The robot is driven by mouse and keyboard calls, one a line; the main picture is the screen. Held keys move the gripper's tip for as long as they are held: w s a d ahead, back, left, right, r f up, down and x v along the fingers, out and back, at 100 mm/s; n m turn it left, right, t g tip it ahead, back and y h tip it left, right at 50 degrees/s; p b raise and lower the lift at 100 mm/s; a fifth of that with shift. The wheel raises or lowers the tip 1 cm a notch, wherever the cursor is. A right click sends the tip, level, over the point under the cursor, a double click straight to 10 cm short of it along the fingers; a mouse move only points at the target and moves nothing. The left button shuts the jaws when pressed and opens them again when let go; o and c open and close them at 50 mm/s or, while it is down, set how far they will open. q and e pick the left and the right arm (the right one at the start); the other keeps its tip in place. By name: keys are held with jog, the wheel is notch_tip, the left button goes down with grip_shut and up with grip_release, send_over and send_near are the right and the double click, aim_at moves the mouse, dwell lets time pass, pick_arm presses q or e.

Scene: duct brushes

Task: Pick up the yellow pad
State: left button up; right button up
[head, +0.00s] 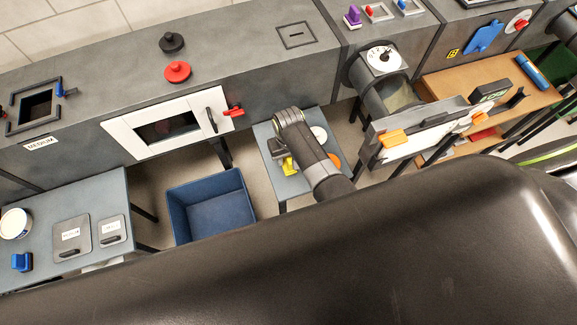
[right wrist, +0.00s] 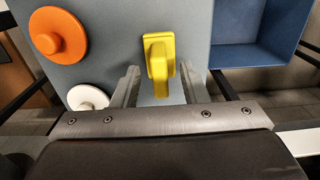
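The yellow pad (head: 290,168) lies on a small grey table (head: 292,188), partly hidden by my right gripper in the head view. In the right wrist view the yellow pad (right wrist: 158,58) shows a raised handle on a flat base. My right gripper (right wrist: 159,75) is open, with one finger on each side of the pad's handle. I see gaps between the fingers and the handle. In the head view my right gripper (head: 279,156) is over the small table at the pad. My left gripper is not in view.
An orange disc (right wrist: 58,34) and a white disc (right wrist: 87,98) with knobs lie on the same table. A blue bin (head: 210,206) stands beside it. A grey duct with a white door (head: 165,126) runs behind. A wooden bench (head: 462,83) stands at the right.

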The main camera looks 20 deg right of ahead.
jog(key=shift+f, duration=0.3)
grip_shut()
dwell(0.3)
